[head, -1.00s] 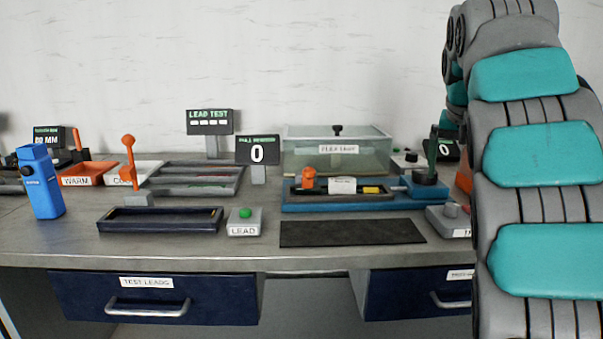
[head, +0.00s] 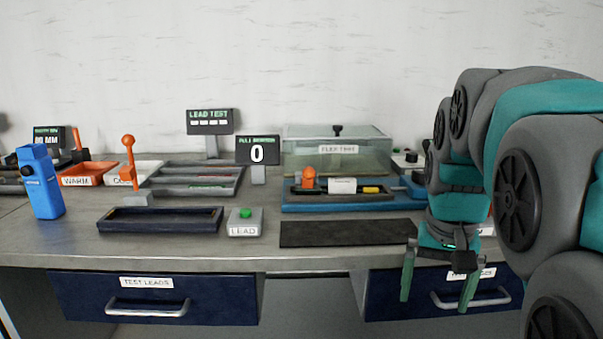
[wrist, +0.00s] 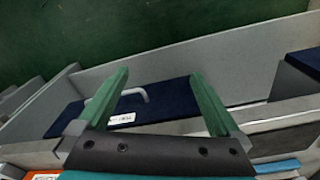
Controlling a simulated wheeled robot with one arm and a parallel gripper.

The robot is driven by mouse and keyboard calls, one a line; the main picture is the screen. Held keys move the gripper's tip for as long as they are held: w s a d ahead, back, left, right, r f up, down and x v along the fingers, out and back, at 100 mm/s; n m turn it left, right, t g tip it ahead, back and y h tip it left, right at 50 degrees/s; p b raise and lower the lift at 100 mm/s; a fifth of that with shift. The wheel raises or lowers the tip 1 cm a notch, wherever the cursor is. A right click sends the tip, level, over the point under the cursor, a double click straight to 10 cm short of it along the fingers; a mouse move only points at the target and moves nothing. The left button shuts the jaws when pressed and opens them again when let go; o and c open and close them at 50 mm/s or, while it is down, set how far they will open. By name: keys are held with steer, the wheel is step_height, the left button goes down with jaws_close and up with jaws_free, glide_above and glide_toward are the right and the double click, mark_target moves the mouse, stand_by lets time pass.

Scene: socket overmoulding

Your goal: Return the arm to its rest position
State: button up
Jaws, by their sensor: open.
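My gripper (head: 438,284) hangs at the front edge of the bench at the right in the head view. Its two green fingers point down and stand wide apart with nothing between them. In the wrist view my gripper (wrist: 158,92) is also open and empty, above the front of the bench. Behind the fingers there is a dark blue drawer (wrist: 72,119) with a light handle. My arm covers the right end of the bench in the head view.
The bench (head: 180,250) carries a dark mat (head: 345,232), a lead button box (head: 245,222), an empty dark tray (head: 160,220) and a flex test tank (head: 300,158). A blue device (head: 40,183) stands at the left. The drawers (head: 90,300) below are shut.

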steer(key=s+a+f+n+g, duration=0.1)
steer(key=s+a+f+n, duration=0.1)
steer(key=s+f, duration=0.6)
steer(key=s+a+f+n+g, duration=0.1)
steer(key=s+a+f, duration=0.3)
steer(key=s+f, duration=0.3)
steer(key=s, duration=0.5)
steer(key=shift+s+a+f+n+g, duration=0.15)
steer(key=shift+s+f+n+g, duration=0.15)
steer(key=shift+s+f+n, duration=0.1)
stand_by(0.4)
